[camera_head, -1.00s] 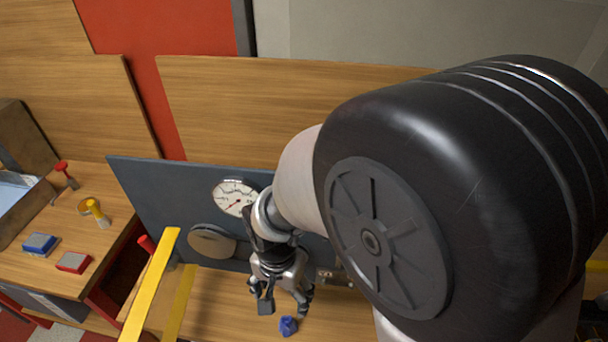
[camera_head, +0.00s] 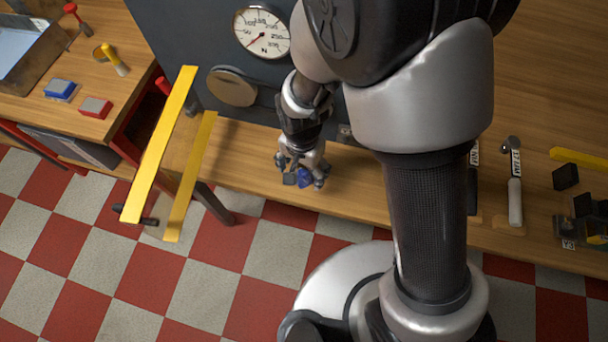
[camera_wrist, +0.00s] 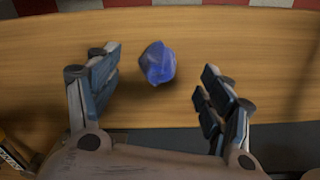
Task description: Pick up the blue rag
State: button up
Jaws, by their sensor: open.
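The blue rag (camera_wrist: 158,64) is a small crumpled bundle on the wooden bench top. In the wrist view it sits between and slightly beyond the two open fingers of my gripper (camera_wrist: 160,88), nearer the left finger. Neither finger visibly touches it. In the head view the rag (camera_head: 306,174) shows partly behind the fingers of my gripper (camera_head: 303,178), which points down at the bench. How high the fingers are above the bench is hard to tell.
A dark upright panel with a round dial gauge (camera_head: 262,33) stands behind the bench. Yellow bars (camera_head: 160,145) rise left of my gripper. A hammer-like tool (camera_head: 515,185) and dark blocks lie to the right. A blue block (camera_head: 60,89) and a red block (camera_head: 95,107) sit on the left bench.

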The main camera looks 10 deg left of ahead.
aim_at(303, 173)
notch_tip(303, 173, down, 4)
jog(key=shift+r+b, duration=0.1)
jog(key=shift+b, duration=0.6)
jog(key=shift+c, duration=0.4)
jog(key=c, duration=1.2)
jog(key=shift+o, duration=0.2)
jog(key=shift+r, duration=0.1)
notch_tip(303, 173, up, 20)
jog(key=p, duration=0.7)
